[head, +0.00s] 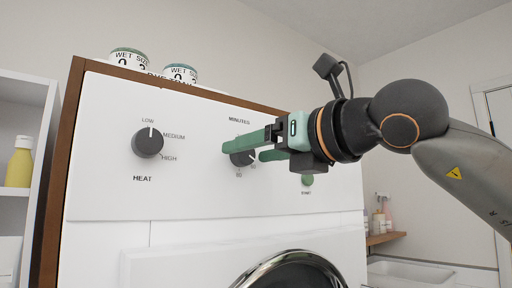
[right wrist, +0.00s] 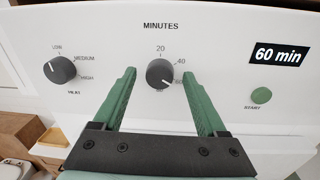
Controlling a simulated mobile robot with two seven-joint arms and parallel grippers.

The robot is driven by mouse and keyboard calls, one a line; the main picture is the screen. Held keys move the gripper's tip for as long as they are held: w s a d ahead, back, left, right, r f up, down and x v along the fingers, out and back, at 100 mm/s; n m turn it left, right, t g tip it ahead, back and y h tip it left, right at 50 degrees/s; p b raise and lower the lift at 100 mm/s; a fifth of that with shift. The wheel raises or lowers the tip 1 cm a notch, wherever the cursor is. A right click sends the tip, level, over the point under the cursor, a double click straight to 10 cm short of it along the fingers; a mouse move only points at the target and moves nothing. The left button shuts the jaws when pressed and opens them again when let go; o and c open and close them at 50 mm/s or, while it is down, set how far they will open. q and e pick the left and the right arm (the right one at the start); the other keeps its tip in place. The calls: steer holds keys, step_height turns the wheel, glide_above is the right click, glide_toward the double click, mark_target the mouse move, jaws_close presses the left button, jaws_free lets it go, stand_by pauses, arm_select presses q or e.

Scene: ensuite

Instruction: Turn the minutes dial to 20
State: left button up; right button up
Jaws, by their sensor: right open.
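The minutes dial (head: 242,159) is a dark round knob on the white dryer panel, partly hidden by my right gripper in the head view. In the right wrist view the dial (right wrist: 160,73) shows whole, with its white pointer towards the 60 mark at lower right. The 20 mark is above it and 40 at upper right. The display (right wrist: 279,54) reads "60 min". My right gripper (head: 246,150) is open, its green fingers on either side of the dial with gaps in the right wrist view (right wrist: 159,74). I cannot tell whether the fingertips reach past its face. My left gripper is not in view.
The heat dial (head: 147,142) is to the left, with its pointer up near LOW. The green start button (right wrist: 261,95) is to the right. Two labelled tins (head: 181,74) stand on top. The round dryer door (head: 290,272) is below the panel.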

jaws_close()
stand_by(0.5)
steer(key=shift+n, duration=0.3)
steer(key=n+p, duration=0.1)
steer(key=n, duration=0.7)
steer(key=n+h+p, duration=0.1)
steer(key=n+p, duration=0.1)
steer(key=n, duration=0.7)
steer(key=shift+s+a, duration=0.15)
steer(key=n, duration=0.2)
steer(key=n+p, duration=0.1)
steer(key=n, duration=0.2)
steer(key=shift+t+h, duration=0.3)
steer(key=shift+h, duration=0.1)
steer(key=shift+f+n, duration=0.1)
steer(key=shift+n, duration=0.2)
